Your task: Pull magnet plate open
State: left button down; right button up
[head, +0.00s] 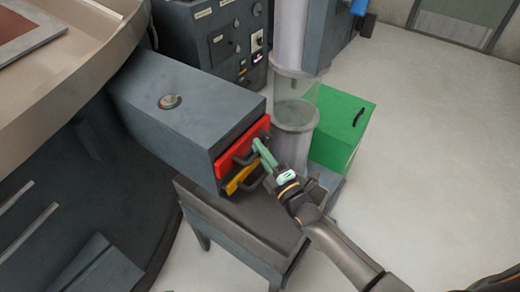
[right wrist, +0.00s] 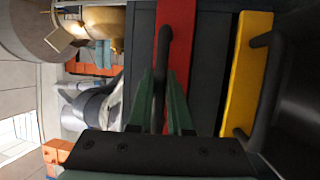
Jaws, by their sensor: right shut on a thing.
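A grey box-shaped housing (head: 185,105) has two drawer-like plates in its end face, each with a dark handle. The upper plate is red (head: 232,144) and the lower one is yellow (head: 238,180). My right gripper (head: 261,147) is at the red plate's handle. In the right wrist view its green fingers (right wrist: 162,105) stand on both sides of the dark handle (right wrist: 164,55) of the red plate (right wrist: 180,40), shut on it. The yellow plate (right wrist: 248,65) is beside it there. Which plate is the magnet plate is not marked. My left gripper is not in view.
A grey stand (head: 235,225) is below the housing. A clear and grey vertical pipe (head: 293,135) and a green box (head: 345,125) are close behind my right gripper. A control cabinet (head: 228,45) stands at the back. The floor at right is free.

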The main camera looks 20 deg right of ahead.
grip_shut()
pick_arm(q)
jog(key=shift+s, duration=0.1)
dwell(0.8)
